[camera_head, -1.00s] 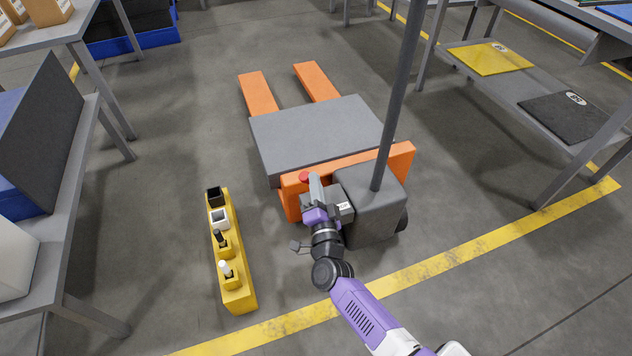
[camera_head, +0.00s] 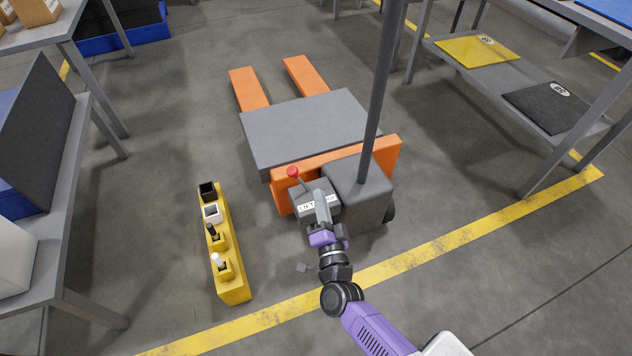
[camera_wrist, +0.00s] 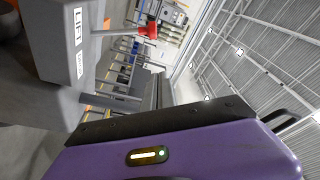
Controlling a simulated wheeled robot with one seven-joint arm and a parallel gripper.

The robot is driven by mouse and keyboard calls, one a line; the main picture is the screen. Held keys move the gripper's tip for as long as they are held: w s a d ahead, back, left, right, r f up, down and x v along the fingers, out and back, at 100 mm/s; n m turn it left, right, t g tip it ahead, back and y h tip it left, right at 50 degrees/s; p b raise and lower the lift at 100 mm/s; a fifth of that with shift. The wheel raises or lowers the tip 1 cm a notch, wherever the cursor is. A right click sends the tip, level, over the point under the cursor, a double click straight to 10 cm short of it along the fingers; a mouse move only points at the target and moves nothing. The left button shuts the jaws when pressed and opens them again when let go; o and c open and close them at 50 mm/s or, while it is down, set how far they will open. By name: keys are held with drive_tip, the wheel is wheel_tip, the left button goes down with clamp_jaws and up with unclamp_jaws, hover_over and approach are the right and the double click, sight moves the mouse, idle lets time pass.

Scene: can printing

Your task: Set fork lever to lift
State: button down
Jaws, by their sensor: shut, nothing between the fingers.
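The fork lever with its red knob (camera_head: 292,171) rises from a grey control box (camera_head: 304,196) on the orange pallet truck and leans to the left, toward the LIFT side. The white label (camera_head: 307,207) shows LIFT at its left; its right part is partly covered by my fingers. My gripper (camera_head: 319,196) is shut and empty, in front of the box and to the right of the knob, apart from it. In the wrist view, the red knob (camera_wrist: 148,31) is clear of my fingers (camera_wrist: 157,91), and the label (camera_wrist: 77,30) reads LIFT.
The truck's dark grey housing (camera_head: 357,190) and tall post (camera_head: 380,90) stand close right of my gripper. A yellow block with sockets and small levers (camera_head: 231,284) stands at the left. Tables flank both sides. Floor between the yellow block and truck is clear.

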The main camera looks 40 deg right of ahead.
drive_tip(key=shift+v, duration=1.05)
drive_tip(key=shift+d, duration=0.1)
